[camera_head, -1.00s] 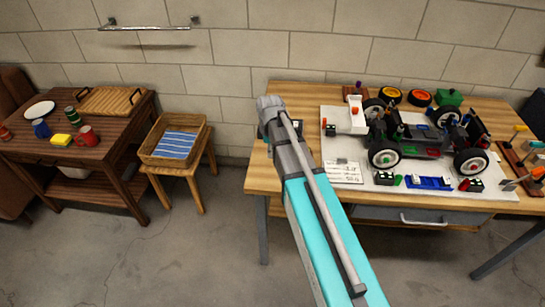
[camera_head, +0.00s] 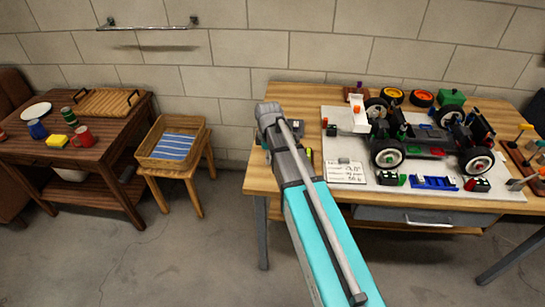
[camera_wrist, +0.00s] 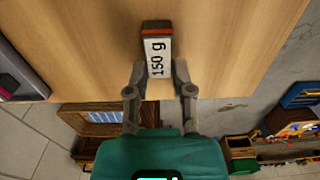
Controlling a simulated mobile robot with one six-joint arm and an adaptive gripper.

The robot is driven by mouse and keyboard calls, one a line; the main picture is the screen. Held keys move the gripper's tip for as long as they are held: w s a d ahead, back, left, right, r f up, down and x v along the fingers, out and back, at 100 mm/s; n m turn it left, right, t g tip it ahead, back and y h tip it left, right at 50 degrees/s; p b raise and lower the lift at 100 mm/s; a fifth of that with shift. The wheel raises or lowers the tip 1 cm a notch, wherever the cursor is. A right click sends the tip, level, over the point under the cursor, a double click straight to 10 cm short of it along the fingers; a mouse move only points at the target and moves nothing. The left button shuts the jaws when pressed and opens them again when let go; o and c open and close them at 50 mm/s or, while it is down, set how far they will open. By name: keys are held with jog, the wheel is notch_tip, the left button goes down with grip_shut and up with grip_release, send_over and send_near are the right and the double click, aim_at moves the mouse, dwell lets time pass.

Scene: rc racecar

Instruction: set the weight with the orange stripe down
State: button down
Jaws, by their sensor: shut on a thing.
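The weight (camera_wrist: 157,54) is a dark block with an orange stripe near its top end and a white label reading "150 g". In the wrist view my gripper (camera_wrist: 158,82) has a finger on each side of its lower part and is shut on it. The weight is over the wooden workbench top (camera_wrist: 220,40), near the bench edge. I cannot tell whether it touches the wood. In the head view my arm covers most of the gripper and the weight, at the left end of the workbench (camera_head: 262,180).
A white board (camera_head: 345,172) carries a partly built car (camera_head: 430,140), a note card and small parts, to the right of my arm. A stool with a wicker basket (camera_head: 150,160) and a dark side table (camera_head: 60,150) stand left of the bench, with a floor gap between.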

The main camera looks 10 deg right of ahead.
jog(key=shift+f, duration=0.15)
jog(key=shift+c, duration=2.4)
grip_release()
jog(key=shift+r, duration=0.2)
notch_tip(320, 180, up, 12)
jog(key=p, duration=1.2)
jog(key=shift+s, duration=0.1)
